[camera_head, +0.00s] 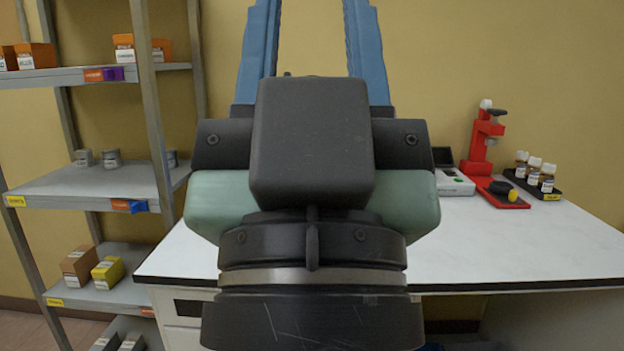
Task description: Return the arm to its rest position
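My gripper (312,52) fills the middle of the head view, close to the camera and pointing up. Its two blue fingers stand wide apart, with only bare wall seen between them. Their tips are cut off by the top edge of the picture. The dark wrist and the grey-green gripper body hide the middle of the scene. I see nothing held between the visible parts of the fingers.
A white worktable (520,245) spans the right. It bears a red device (483,140), a small white instrument (453,182) and a black rack (533,186) of small bottles. A grey shelf unit (90,185) with boxes stands at left. The table's front right is clear.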

